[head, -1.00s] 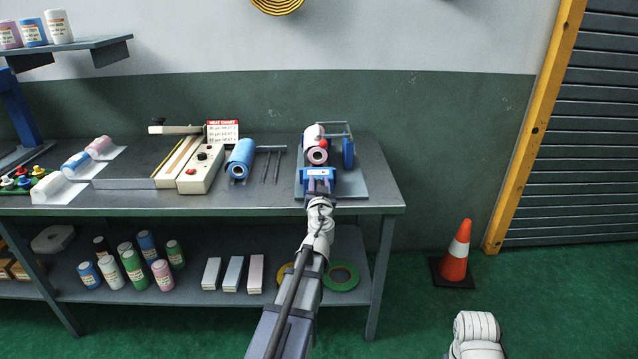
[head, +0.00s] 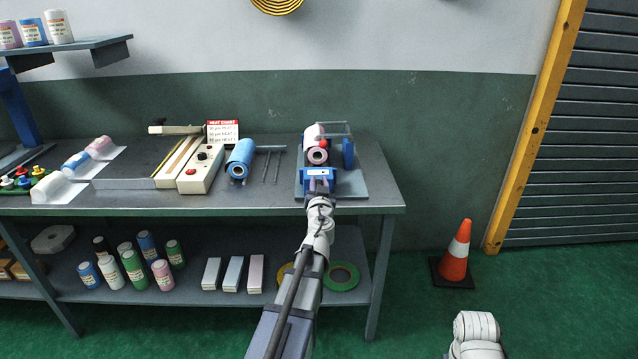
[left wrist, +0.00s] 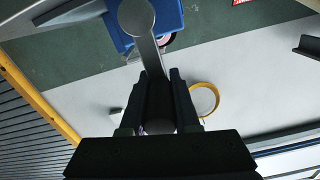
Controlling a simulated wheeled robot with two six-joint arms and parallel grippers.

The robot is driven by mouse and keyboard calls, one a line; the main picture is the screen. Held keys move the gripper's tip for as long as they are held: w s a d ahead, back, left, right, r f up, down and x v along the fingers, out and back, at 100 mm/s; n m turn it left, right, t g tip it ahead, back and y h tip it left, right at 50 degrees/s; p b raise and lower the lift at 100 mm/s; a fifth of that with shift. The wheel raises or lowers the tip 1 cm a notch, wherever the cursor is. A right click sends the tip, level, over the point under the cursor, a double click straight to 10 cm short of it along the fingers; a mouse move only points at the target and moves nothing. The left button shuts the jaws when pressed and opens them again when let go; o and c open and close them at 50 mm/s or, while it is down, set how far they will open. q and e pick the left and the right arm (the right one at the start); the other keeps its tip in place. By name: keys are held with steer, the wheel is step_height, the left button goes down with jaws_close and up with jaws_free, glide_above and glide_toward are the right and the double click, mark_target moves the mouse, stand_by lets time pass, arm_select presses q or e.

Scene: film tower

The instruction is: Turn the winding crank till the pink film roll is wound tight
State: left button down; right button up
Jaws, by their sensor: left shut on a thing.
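My left gripper (head: 320,190) is in front of the block. In the left wrist view the grey crank arm (left wrist: 147,45) runs from a round hub down between the fingers of my left gripper (left wrist: 158,100), which is shut on the crank's handle. My right gripper is out of view.
A blue roll (head: 240,158) on a stand and a white control box (head: 200,170) are left of the winder. The lower shelf (head: 190,292) holds bottles, boxes and tape rolls. An orange cone (head: 456,255) stands on the floor at the right.

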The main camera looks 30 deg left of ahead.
arm_select(q)
steer(key=shift+d, duration=0.1)
stand_by(0.5)
steer(key=w+d+f+m+b, duration=0.1)
steer(key=d+f+m+b, duration=0.1)
steer(key=m, duration=0.5)
steer(key=w+d+f+m+b, duration=0.1)
steer(key=f+m+b, duration=0.3)
steer(key=m, duration=0.3)
steer(key=w+d+f+m+b, duration=0.1)
steer(key=d+f+m+b, duration=0.1)
steer(key=m, duration=0.5)
steer(key=shift+w+d+f+b, duration=0.3)
steer(key=shift+d+f+b, duration=0.05)
steer(key=shift+f+b, duration=0.25)
steer(key=shift+s+a+f+m+b, duration=0.15)
steer(key=shift+f+m+b, duration=0.2)
steer(key=shift+m, duration=0.3)
steer(key=shift+s+a+f+m+b, duration=0.1)
steer(key=shift+f+m+b, duration=0.25)
steer(key=shift+m, duration=0.3)
steer(key=c, duration=0.7)
jaws_free()
